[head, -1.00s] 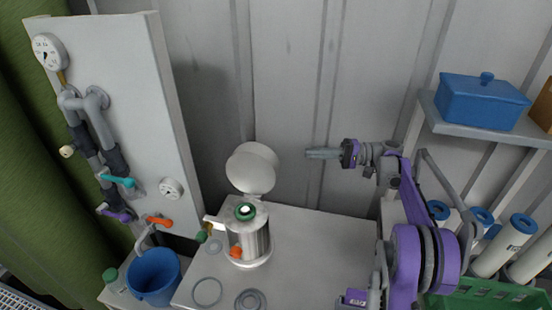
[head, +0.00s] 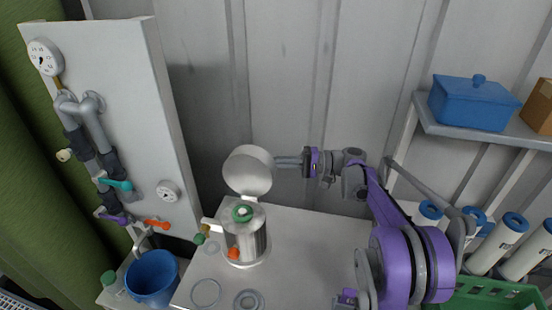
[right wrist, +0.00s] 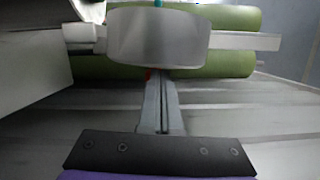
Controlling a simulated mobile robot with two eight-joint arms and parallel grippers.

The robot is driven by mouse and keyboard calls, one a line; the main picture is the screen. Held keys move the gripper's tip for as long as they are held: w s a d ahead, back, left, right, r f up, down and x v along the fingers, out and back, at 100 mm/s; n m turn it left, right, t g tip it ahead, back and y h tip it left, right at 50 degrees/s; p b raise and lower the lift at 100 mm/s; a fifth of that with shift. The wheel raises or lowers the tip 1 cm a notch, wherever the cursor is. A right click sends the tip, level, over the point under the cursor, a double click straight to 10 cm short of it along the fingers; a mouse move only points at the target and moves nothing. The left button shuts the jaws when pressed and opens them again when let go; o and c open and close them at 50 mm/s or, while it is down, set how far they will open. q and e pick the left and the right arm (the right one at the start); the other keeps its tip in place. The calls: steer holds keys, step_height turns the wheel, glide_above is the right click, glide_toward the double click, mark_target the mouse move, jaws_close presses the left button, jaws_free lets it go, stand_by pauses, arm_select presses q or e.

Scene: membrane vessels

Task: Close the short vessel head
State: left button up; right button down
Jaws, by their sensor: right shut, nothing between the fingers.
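The short vessel (head: 251,245) is a shiny metal cylinder standing on the white table. Its head (head: 247,170), a round pale lid, is swung up and stands open above the vessel. In the right wrist view the head (right wrist: 158,37) spans the top, just beyond the shut fingers (right wrist: 157,82). My left gripper is not in view.
Flat rings (head: 206,293) lie at the table's front (head: 315,250). A blue bucket (head: 153,279) and a panel with pipes and gauges (head: 135,75) stand left. At right are a shelf with a blue box (head: 477,102) and a green crate (head: 487,293) near white cylinders.

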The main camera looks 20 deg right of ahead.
steer(key=shift+r, duration=0.1)
stand_by(0.3)
steer(key=shift+s+a+r+n, duration=0.1)
steer(key=shift+s+a+n, duration=0.1)
steer(key=shift+n, duration=0.2)
